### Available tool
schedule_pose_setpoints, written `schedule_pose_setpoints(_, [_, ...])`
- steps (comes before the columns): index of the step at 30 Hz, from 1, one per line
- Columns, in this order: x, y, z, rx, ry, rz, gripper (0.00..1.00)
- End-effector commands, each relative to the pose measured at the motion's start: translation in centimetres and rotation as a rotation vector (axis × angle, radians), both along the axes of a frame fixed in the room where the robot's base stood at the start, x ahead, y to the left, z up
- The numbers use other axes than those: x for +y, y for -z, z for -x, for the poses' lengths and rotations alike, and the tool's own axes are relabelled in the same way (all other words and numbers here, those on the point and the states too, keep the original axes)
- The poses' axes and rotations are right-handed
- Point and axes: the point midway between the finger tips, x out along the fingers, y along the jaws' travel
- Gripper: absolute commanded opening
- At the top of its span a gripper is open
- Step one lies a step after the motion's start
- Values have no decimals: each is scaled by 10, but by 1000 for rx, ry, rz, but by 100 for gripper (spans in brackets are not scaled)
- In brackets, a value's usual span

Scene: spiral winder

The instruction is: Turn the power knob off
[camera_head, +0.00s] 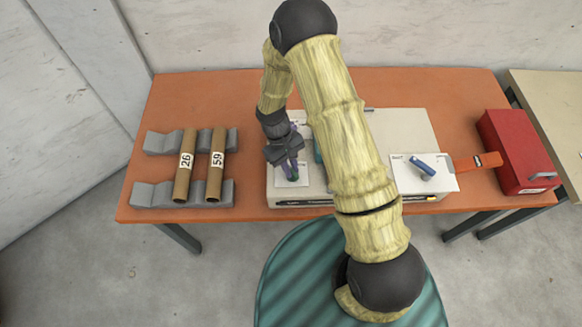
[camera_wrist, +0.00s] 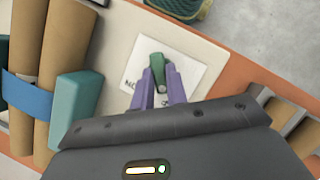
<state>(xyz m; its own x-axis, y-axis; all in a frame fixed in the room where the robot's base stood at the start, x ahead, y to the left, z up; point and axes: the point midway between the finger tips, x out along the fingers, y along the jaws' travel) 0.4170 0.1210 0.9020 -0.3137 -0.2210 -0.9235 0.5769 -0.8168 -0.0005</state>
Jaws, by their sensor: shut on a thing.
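The power knob is a small green handle (camera_wrist: 158,70) on a white label plate (camera_wrist: 185,72), in the wrist view. The letters on the plate are partly hidden, so I cannot read the knob's setting. My gripper (camera_wrist: 163,90) has two purple fingers, one on each side of the knob, shut on it. In the head view my gripper (camera_head: 291,166) reaches down to the left front of the pale machine (camera_head: 405,125). There only a little of the knob shows below the fingers.
A blue handle (camera_head: 426,164) sits on another white plate at the machine's right. Two cardboard tubes (camera_head: 186,170), marked 26 and 59, lie on grey holders (camera_head: 155,194) at the left of the orange table (camera_head: 190,90). A red box (camera_head: 515,150) stands at the right. My arm covers the machine's middle.

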Motion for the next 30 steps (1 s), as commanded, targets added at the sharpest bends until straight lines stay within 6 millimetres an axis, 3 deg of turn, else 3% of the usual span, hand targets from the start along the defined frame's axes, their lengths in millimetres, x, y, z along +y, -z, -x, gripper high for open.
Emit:
schedule_pose_setpoints(18, [1, -1, 0, -2, -67, -1, 0])
schedule_pose_setpoints(19, [1, -1, 0, -2, -67, -1, 17])
schedule_pose_setpoints(22, [0, -1, 0, -2, -66, -1, 36])
schedule_pose_setpoints(30, [0, 0, 0, -1, -65, -1, 36])
